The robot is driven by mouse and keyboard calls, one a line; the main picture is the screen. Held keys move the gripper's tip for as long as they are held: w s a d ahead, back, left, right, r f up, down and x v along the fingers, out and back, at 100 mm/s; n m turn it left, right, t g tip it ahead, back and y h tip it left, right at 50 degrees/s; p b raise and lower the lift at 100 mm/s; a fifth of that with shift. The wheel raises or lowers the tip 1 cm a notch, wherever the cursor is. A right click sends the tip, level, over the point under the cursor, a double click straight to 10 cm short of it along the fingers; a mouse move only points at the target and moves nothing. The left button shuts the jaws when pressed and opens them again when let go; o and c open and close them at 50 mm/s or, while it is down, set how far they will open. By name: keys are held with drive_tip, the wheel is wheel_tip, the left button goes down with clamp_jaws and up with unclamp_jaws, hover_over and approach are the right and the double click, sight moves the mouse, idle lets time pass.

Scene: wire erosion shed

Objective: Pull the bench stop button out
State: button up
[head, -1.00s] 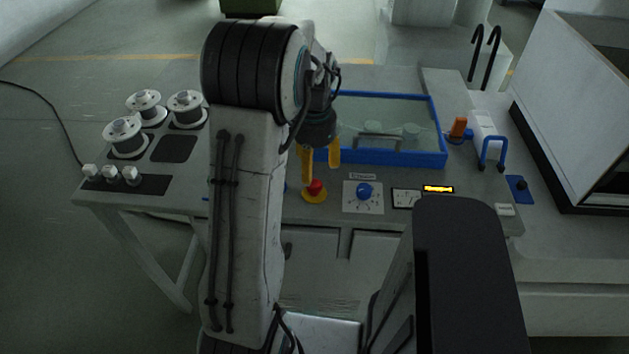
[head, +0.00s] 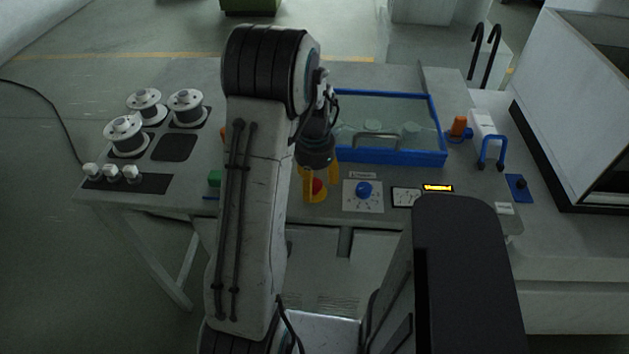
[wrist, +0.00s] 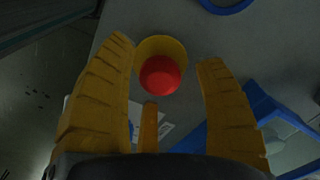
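The bench stop button is a red mushroom head (head: 318,187) on a round yellow base, at the front of the grey bench (head: 400,213). In the wrist view its red head (wrist: 160,75) shows between the tips of my yellow fingers, with its yellow base (wrist: 160,43) partly showing. My gripper (head: 320,192) points down over the button, fingers to its left and right in the head view. In the wrist view my gripper (wrist: 167,52) is open, with gaps between the fingers and the red head. The fingers partly hide the button in the head view.
A blue knob (head: 364,188) on a white dial plate sits just right of the button, then a meter (head: 405,197) and a lit yellow display (head: 438,188). A blue-framed tank (head: 445,158) stands behind. White spools (head: 126,134) stand at the left.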

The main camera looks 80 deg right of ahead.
sight(315, 182)
clamp_jaws()
drive_tip(key=shift+r, duration=0.65)
unclamp_jaws()
idle(0.4)
wheel_tip(315, 182, up, 12)
drive_tip(key=shift+f, duration=0.1)
idle(0.5)
idle(0.8)
